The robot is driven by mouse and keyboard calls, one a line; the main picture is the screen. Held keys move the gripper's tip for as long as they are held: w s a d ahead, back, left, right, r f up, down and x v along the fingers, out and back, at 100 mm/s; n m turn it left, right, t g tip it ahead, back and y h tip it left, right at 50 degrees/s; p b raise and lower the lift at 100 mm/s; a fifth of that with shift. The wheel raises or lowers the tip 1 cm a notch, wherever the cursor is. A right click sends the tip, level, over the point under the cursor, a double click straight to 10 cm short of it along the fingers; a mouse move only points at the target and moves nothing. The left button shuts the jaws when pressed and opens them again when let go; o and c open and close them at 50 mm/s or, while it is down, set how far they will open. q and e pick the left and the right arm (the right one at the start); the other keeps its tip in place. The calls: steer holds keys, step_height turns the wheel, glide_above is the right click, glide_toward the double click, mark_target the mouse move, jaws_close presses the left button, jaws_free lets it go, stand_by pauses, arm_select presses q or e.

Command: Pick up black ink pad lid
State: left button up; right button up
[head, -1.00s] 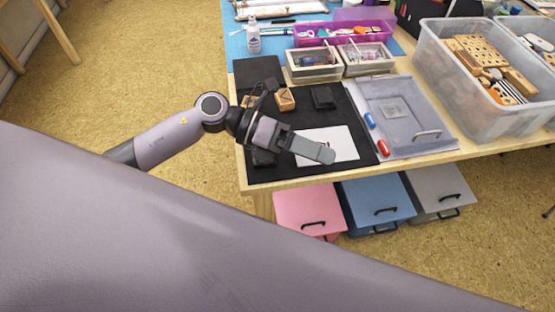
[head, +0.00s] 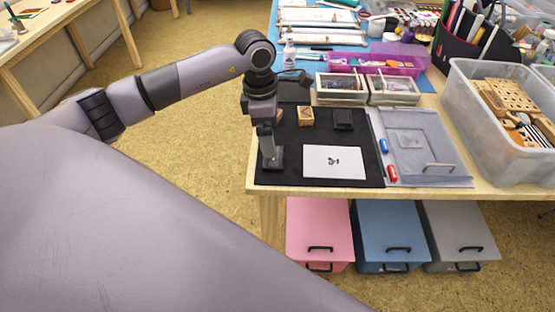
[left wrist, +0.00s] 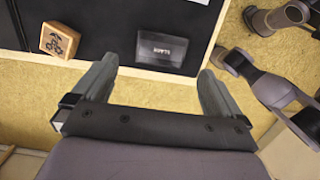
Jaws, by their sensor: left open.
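A black ink pad with its lid (left wrist: 163,50), labelled "BLACK" in white, lies at the front left corner of the black mat (left wrist: 105,25). In the head view, the dark pad (head: 277,159) is partly hidden by my left gripper (head: 268,163), which points down over it. In the left wrist view, the left gripper (left wrist: 157,68) is open. Its two fingers are apart, and the pad appears in the gap just beyond the fingertips. I cannot tell whether the fingers touch it. My right gripper does not show.
A wooden stamp (head: 306,115) and a second black pad (head: 342,120) are on the mat behind a white paper (head: 334,162). A grey tray (head: 440,172) with blue and red markers lies to the right. Small boxes (head: 340,88) stand behind. The table edge (head: 262,190) is close to the pad.

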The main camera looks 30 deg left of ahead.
arm_select(q)
steer(key=f, duration=0.6)
steer(key=shift+d+f+p, duration=0.25)
steer(key=shift+p, duration=0.05)
steer(key=shift+c, duration=0.3)
steer(key=c, duration=0.8)
